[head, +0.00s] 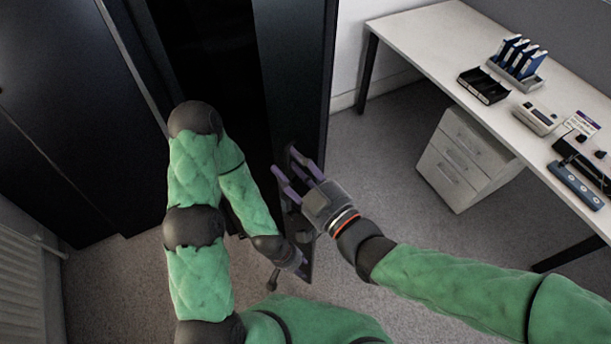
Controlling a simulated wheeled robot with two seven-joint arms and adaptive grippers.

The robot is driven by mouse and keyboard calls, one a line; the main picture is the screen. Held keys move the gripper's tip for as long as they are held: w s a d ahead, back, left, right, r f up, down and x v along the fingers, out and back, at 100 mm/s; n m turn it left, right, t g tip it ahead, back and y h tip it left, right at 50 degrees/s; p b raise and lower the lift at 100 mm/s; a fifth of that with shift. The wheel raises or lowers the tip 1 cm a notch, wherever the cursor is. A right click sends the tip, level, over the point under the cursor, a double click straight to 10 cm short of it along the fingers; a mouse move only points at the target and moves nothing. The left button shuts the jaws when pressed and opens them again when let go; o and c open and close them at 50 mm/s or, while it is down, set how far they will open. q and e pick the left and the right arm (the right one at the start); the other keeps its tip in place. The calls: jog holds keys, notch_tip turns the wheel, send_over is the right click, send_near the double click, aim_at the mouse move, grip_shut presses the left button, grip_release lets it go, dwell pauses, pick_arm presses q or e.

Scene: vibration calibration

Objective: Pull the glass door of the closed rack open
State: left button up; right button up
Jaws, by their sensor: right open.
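The black rack (290,65) stands at the upper middle, with a dark, tall recess beside its right side panel. I cannot tell how far its glass door is open; my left arm covers part of the front. My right gripper (285,161) has its purple fingers spread, close to a narrow dark upright piece at the rack's lower right. Contact is unclear. My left gripper (296,262) is lower, against or just beside the bottom of that same piece. Its fingers are too hidden to show whether they are open or shut.
A white desk (440,40) at the right carries a black tray (484,85), blue binders (518,57) and instruments. A white drawer unit (468,158) stands under it. Other black cabinets (60,90) fill the left. Carpet is free between rack and desk.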

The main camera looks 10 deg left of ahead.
jog(key=v, duration=1.1)
jog(key=shift+s+d, duration=0.25)
jog(key=shift+s, duration=0.05)
dwell(0.4)
